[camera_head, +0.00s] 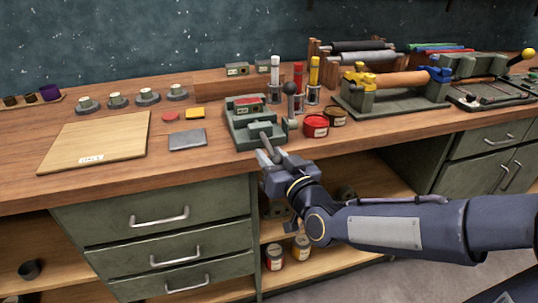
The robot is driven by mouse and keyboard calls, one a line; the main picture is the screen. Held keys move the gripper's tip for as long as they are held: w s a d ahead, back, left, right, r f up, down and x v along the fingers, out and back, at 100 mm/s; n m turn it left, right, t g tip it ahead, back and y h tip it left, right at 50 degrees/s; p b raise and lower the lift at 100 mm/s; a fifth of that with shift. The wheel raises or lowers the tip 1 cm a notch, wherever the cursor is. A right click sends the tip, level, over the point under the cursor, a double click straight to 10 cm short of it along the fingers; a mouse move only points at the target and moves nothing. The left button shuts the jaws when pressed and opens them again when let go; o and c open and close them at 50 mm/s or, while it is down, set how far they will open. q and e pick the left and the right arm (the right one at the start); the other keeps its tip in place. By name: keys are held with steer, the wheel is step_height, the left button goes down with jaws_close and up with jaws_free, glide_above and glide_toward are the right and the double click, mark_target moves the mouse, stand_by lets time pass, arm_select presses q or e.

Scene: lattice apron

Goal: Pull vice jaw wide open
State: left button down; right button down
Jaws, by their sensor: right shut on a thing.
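A green-grey vice (238,128) sits on the wooden workbench near its front edge, at the picture's middle. A small piece with a red top (248,105) sits in or on the vice; the exact jaw gap is too small to tell. A grey bar or handle (269,146) sticks out of the vice's front toward me. My right gripper (272,160) comes in from the right and is shut on this handle at the bench's front edge. The gripper hides the handle's near end. My left gripper is not in view.
A wooden board (97,140) and a grey plate (188,140) lie left of the vice. Red tins (316,126) and upright tubes (299,76) stand close on its right. A larger fixture (395,97) stands farther right. Drawers (160,222) are below the bench.

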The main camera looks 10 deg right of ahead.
steer(key=shift+s+r, duration=0.1)
steer(key=shift+s, duration=0.7)
steer(key=c, duration=1)
jaws_free()
steer(key=shift+c, duration=0.2)
